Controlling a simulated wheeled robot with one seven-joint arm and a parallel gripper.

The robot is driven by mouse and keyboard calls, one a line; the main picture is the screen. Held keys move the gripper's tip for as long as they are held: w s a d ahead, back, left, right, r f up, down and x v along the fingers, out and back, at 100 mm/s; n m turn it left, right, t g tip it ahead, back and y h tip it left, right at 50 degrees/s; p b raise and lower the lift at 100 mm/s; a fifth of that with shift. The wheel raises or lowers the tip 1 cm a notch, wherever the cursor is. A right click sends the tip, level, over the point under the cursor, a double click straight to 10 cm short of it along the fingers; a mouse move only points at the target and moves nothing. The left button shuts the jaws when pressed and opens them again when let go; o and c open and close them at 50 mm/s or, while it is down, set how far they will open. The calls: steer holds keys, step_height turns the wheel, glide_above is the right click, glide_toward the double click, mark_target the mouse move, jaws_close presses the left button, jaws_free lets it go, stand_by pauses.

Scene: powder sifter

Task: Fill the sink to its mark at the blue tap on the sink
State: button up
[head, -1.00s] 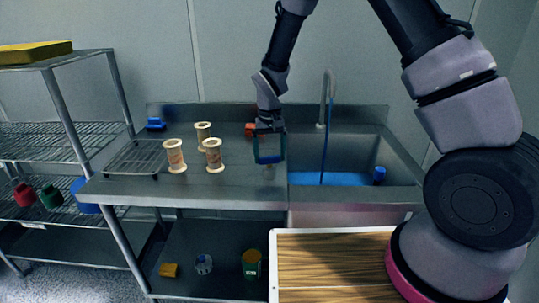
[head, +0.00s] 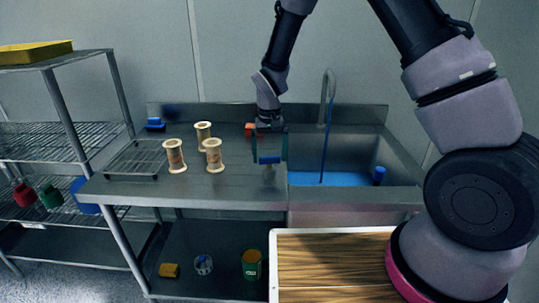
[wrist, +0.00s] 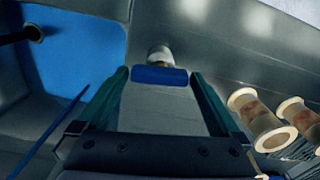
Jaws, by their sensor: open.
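The blue tap (head: 269,160) is a small blue bar at the counter's front, left of the sink. In the wrist view it shows as a blue bar (wrist: 160,76) in front of a pale round piece. My gripper (head: 270,157) is open, with one finger on each side of the blue bar; I cannot tell whether they touch it. The sink (head: 400,165) holds blue water (head: 335,179). A thin blue stream (head: 323,150) hangs below the curved spout (head: 329,85) and reaches the water. I cannot make out the fill mark.
Several pale spools (head: 213,155) stand on the counter left of my gripper, near a wire rack (head: 135,158). An orange-red object (head: 250,129) is behind my gripper. A wooden board (head: 330,265) is in front.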

mark_target(269, 157)
step_height(269, 157, up, 11)
stand_by(0.4)
steer(key=shift+w+d+f, duration=0.1)
steer(key=shift+d, duration=0.05)
